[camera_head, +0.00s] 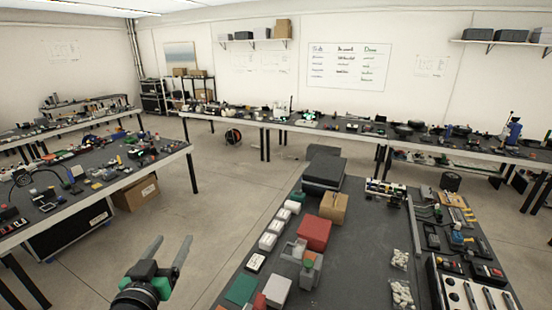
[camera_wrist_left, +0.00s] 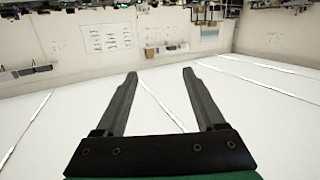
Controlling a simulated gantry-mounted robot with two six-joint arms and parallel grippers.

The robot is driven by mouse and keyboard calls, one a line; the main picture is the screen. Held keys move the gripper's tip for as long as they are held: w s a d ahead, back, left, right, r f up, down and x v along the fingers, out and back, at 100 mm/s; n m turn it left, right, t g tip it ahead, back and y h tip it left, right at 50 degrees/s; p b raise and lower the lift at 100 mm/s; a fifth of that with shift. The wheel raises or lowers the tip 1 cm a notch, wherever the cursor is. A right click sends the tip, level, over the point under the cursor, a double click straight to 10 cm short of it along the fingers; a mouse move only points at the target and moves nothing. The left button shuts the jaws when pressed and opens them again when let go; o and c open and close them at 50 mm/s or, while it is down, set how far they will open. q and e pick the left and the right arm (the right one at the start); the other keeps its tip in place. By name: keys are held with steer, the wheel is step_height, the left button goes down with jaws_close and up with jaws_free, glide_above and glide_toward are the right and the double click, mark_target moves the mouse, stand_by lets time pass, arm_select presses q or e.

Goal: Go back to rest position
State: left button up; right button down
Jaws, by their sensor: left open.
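My left gripper (camera_head: 168,252) is at the lower left of the head view, raised over the floor gap between the left table and the near right table. Its two grey fingers stand apart and point up and away, with nothing between them. In the left wrist view the same gripper (camera_wrist_left: 158,100) shows its two fingers spread and empty. The room appears upside down there, with the white ceiling behind the fingers. My right gripper is not in either view.
The near right table (camera_head: 350,262) holds a red box (camera_head: 314,233), a cardboard box (camera_head: 333,208), a black case (camera_head: 324,174) and several small parts. The left table (camera_head: 120,180) is cluttered. Bare floor (camera_head: 215,205) lies between them. A long bench (camera_head: 300,127) runs along the back.

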arm_select(q)
steer(key=s+d+r+m+t+h, duration=0.1)
steer(key=s+d+r+t, duration=0.1)
steer(key=r, duration=0.6)
steer(key=s+d+r+t, duration=0.2)
steer(key=d+r, duration=0.1)
steer(key=r, duration=0.4)
steer(key=s+d+r+m+t+h, duration=0.2)
steer(key=s+r+t, duration=0.5)
steer(key=s+r, duration=1.05)
step_height(320, 180, down, 35)
steer(key=b, duration=3.5)
steer(key=shift+w+d+r+n, duration=0.15)
steer(key=shift+w+d+n, duration=0.2)
steer(key=shift+n, duration=0.05)
steer(key=shift+c, duration=0.2)
